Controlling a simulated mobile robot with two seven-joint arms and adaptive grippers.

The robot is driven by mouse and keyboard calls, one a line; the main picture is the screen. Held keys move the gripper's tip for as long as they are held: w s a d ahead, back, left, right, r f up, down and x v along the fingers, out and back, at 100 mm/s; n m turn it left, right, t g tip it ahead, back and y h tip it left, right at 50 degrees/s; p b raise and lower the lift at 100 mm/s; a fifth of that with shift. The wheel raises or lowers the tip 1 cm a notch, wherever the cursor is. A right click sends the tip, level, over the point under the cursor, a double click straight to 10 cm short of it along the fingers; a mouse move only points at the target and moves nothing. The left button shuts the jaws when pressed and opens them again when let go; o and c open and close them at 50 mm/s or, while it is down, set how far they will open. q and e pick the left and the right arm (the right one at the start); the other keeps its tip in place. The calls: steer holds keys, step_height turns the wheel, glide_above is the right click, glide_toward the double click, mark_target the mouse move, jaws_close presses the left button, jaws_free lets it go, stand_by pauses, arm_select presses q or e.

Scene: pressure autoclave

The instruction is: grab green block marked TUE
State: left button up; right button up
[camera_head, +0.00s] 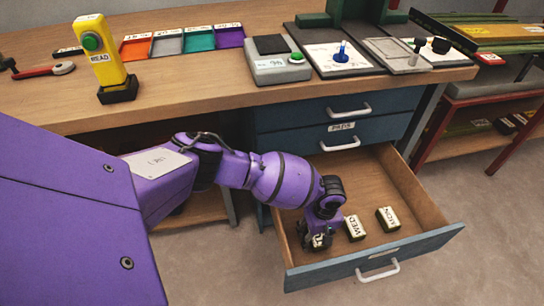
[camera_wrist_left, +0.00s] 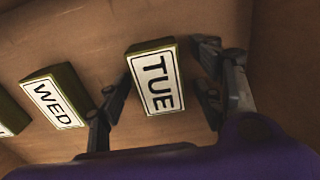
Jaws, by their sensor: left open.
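The green block marked TUE (camera_wrist_left: 155,75), with a white label on top and olive-green sides, lies on the drawer floor in the left wrist view. My left gripper (camera_wrist_left: 163,92) is open, one finger on each side of the block's near part; I cannot tell whether either touches it. In the head view my left gripper (camera_head: 318,238) is low inside the open drawer (camera_head: 375,260), at its left side, and largely hides the TUE block. My right gripper is not in view.
A WED block (camera_head: 355,228) lies just right of my gripper, close to the left finger in the wrist view (camera_wrist_left: 53,98). A MON block (camera_head: 388,219) lies farther right. The drawer walls enclose them. Above, the workbench (camera_head: 190,88) holds a yellow device (camera_head: 100,50) and coloured trays (camera_head: 183,41).

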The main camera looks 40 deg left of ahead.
arm_select(q)
steer(key=shift+w+r, duration=0.1)
steer(key=shift+w, duration=0.15)
steer(key=c, duration=1.3)
